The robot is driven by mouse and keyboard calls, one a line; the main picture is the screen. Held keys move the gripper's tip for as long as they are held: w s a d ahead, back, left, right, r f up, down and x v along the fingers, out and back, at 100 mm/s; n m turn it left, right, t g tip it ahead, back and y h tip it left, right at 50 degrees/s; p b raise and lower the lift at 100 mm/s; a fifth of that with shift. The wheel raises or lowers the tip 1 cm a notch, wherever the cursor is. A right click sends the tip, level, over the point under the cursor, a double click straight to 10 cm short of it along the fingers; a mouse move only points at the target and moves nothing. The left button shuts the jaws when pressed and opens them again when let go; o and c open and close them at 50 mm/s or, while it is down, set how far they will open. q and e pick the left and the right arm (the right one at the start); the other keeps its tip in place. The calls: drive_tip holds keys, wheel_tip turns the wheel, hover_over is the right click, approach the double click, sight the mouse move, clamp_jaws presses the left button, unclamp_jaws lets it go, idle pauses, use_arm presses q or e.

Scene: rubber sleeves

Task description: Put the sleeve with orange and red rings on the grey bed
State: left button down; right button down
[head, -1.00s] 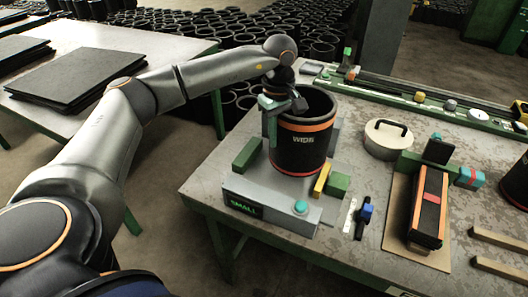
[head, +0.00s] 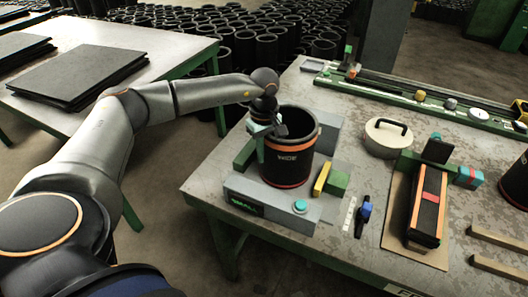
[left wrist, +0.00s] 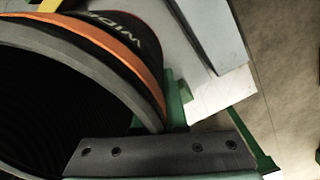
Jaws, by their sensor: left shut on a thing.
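The black sleeve (head: 287,168), marked WIDE, stands roughly upright over the grey bed (head: 265,211). An orange band runs below its rim and a reddish ring shows near its foot. It is between the green block on the left and the yellow block on the right. I cannot tell whether its foot touches the bed. My left gripper (head: 269,131) is shut on the sleeve's wall at the rim's left side. In the left wrist view, the sleeve's orange band (left wrist: 115,51) shows close up, beside a dark finger. My right gripper is not in view.
The bed carries a green block (head: 246,155), a yellow block (head: 321,179), a turquoise button (head: 300,205) and a dark display. A green rail crosses the table's back.

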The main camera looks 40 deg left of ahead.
use_arm(q)
drive_tip(key=shift+w, duration=0.1)
drive_tip(key=c, duration=1)
unclamp_jaws()
drive_tip(key=shift+o, duration=0.2)
wheel_tip(320, 180, up, 12)
drive_tip(key=shift+r+b, duration=0.1)
drive_tip(key=shift+b, duration=0.4)
